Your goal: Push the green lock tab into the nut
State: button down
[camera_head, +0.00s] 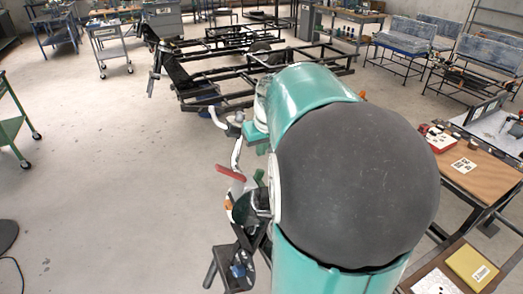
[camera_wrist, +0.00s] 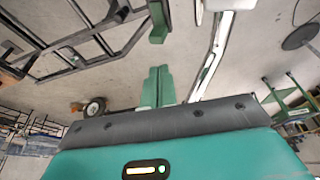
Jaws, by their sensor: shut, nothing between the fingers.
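In the wrist view, my gripper (camera_wrist: 157,72) shows as two green fingers lying side by side, shut and empty. A green block (camera_wrist: 158,22) shows just beyond the fingertips, apart from them in the picture; I cannot tell whether it is the lock tab. In the head view, a suspension assembly (camera_head: 240,205) with a red bar (camera_head: 231,173) stands left of my teal arm. A small green piece (camera_head: 260,177) shows there, partly hidden by my arm. I cannot make out the nut.
A black vehicle frame (camera_head: 245,60) stands on the floor behind. Workbenches (camera_head: 480,165) line the right side, and a green cart (camera_head: 14,125) stands at the far left. The left floor is mostly clear. The black frame also shows at upper left in the wrist view (camera_wrist: 75,45).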

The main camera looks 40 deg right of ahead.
aim_at(259, 175)
jog(key=x, duration=0.7)
jog(key=shift+f, duration=0.45)
